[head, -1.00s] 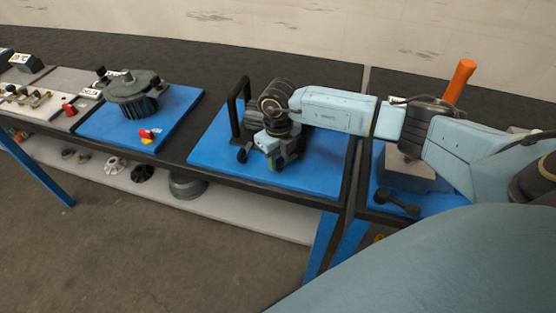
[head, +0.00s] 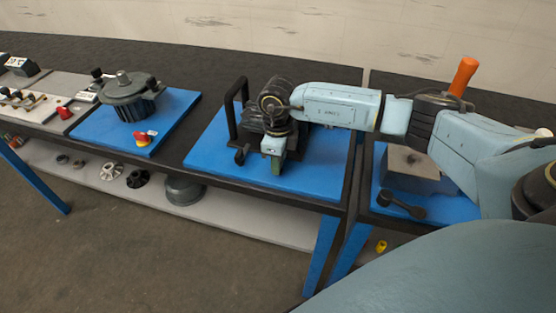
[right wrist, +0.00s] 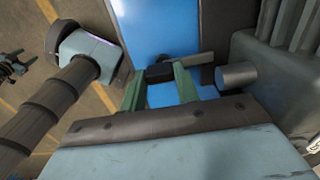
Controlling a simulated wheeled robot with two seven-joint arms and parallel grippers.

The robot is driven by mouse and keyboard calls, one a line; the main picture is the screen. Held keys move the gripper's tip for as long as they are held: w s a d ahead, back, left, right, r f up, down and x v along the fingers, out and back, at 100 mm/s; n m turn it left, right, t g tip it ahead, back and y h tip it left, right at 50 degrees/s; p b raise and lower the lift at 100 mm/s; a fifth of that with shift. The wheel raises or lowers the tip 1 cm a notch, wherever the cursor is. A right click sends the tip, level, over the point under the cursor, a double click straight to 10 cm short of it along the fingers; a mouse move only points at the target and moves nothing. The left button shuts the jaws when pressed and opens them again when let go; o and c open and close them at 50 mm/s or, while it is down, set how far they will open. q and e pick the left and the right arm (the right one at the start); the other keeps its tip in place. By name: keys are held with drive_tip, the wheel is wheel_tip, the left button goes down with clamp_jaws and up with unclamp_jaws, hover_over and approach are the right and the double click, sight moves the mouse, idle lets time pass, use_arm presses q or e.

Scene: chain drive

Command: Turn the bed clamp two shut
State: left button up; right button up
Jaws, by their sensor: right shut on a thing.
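My right gripper (head: 276,166) points down at the front of the dark motor on the middle blue plate. In the right wrist view its green fingers (right wrist: 158,80) are closed around a small black clamp lever (right wrist: 159,72). A grey bar (right wrist: 201,58) runs from the lever towards the motor side. In the head view the gripper hides this lever. Another black clamp lever (head: 240,156) stands free to its left, near the plate's front edge. I cannot tell from markings which one is clamp two. My left gripper is not in view.
A black handle frame (head: 235,108) stands upright just left of the gripper. The motor (head: 282,92) is partly behind my arm. On the right plate are a grey block (head: 405,165), an orange-handled lever (head: 464,75) and a black crank (head: 400,203). The blue plate's right part is clear.

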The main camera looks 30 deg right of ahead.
drive_tip(key=shift+w, duration=0.1)
drive_tip(key=o, duration=1)
wheel_tip(320, 180, up, 14)
drive_tip(key=shift+f, duration=0.25)
